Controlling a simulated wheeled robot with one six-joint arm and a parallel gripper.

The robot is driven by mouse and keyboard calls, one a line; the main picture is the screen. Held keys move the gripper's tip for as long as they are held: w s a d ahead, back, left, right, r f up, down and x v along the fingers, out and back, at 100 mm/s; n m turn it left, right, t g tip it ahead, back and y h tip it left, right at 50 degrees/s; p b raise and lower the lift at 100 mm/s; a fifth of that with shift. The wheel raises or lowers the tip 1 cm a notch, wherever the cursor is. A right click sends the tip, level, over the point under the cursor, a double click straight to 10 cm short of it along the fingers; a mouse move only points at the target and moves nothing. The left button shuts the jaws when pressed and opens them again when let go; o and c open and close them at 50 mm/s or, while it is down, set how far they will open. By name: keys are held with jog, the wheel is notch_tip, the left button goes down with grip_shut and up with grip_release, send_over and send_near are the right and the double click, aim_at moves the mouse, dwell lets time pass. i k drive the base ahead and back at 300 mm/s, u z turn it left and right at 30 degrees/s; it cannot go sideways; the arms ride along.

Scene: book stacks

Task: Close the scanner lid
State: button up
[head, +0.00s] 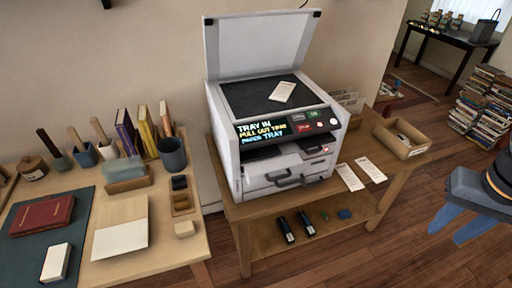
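The scanner (330,165) is a white machine on a wooden stand. Its lid (262,45) is up, standing nearly upright at the back edge. The dark glass bed (245,96) is uncovered, and a small pale card (283,91) lies on it. A lit panel on the front reads "TRAY IN" and "PULL OUT THIS PAPER TRAY". Below it are a paper tray and a drawer with dark handles. My gripper (470,236) is at the far right edge, well away from the scanner and lid, with blue fingers pointing down. Their spacing is unclear. I see nothing held.
The wooden stand (376,190) carries loose papers (350,177) and an open box (400,138) right of the scanner. Two dark bottles lie on its lower shelf. A desk (170,235) with books and pots stands at left. Book piles (478,105) are at upper right. Floor in front is clear.

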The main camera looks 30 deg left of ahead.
aim_at(241, 44)
jog(key=k, duration=0.5)
jog(key=z, duration=0.25)
jog(key=i, duration=1.1)
jog(key=u, duration=1.75)
